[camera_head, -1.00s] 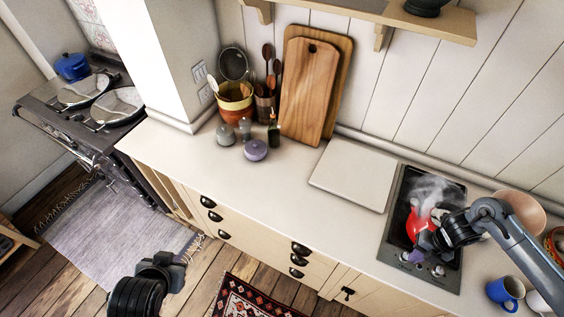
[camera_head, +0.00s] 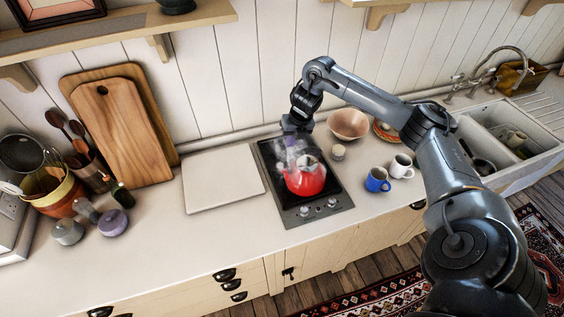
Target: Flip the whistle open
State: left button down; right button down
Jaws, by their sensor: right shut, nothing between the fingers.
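The red kettle (camera_head: 304,181) sits on the black hob (camera_head: 322,209), with pale steam or haze around its top. Its whistle is too small and too veiled to make out, so I cannot tell whether it is open or shut. My right gripper (camera_head: 292,144) is shut and empty. It points down just behind and above the kettle, at the back of the hob. I cannot tell whether its tips touch the kettle. My left gripper is out of view.
A white board (camera_head: 222,179) lies left of the hob. A pink bowl (camera_head: 348,124), a small jar (camera_head: 338,152), a blue mug (camera_head: 377,180) and a white mug (camera_head: 401,166) stand to the right. Wooden cutting boards (camera_head: 125,130) lean on the wall. Counter in front of the white board is clear.

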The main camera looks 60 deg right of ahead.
jog(key=shift+f, duration=0.1)
send_near(281, 166)
jog(key=p+x, duration=0.1)
jog(key=x, duration=0.5)
jog(key=shift+w+f, duration=0.15)
jog(key=shift+f, duration=0.25)
